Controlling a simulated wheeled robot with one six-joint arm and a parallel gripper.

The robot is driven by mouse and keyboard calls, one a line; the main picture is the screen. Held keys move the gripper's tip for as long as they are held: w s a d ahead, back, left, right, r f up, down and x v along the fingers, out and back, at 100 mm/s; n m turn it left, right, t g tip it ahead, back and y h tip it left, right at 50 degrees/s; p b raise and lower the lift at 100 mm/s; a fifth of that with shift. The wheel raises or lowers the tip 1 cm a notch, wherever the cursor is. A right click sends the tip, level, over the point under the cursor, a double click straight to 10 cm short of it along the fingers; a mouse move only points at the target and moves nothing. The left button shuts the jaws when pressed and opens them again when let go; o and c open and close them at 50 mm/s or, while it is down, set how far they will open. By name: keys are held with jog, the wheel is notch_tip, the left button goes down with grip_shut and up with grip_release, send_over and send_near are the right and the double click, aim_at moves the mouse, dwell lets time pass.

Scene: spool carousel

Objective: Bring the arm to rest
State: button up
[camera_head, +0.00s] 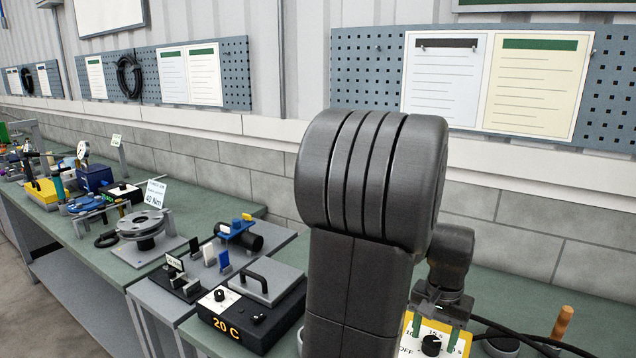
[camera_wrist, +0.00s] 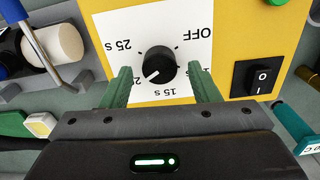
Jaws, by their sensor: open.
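My gripper (camera_wrist: 159,70) is open, its two green fingers on either side of a black knob (camera_wrist: 161,66) on a yellow box (camera_wrist: 240,40) with a white dial plate. I cannot tell whether the fingers touch the knob. The knob's white mark points to the lower left of the wrist view, between the upside-down labels 25 s and 15 s; the left finger covers part of the scale there. In the head view my gripper (camera_head: 436,322) is low at right, over the same yellow box (camera_head: 409,345), with my dark arm in front.
A black rocker switch (camera_wrist: 262,78) sits beside the dial. In the head view a dark box marked 20 C (camera_head: 232,327) stands left of my arm. Black cables (camera_head: 530,341) and a wooden handle (camera_head: 562,322) lie right of the yellow box. A wall with pegboards (camera_head: 610,90) stands behind.

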jog(key=shift+f, duration=0.75)
jog(key=shift+r+m, duration=0.15)
jog(key=shift+m, duration=0.45)
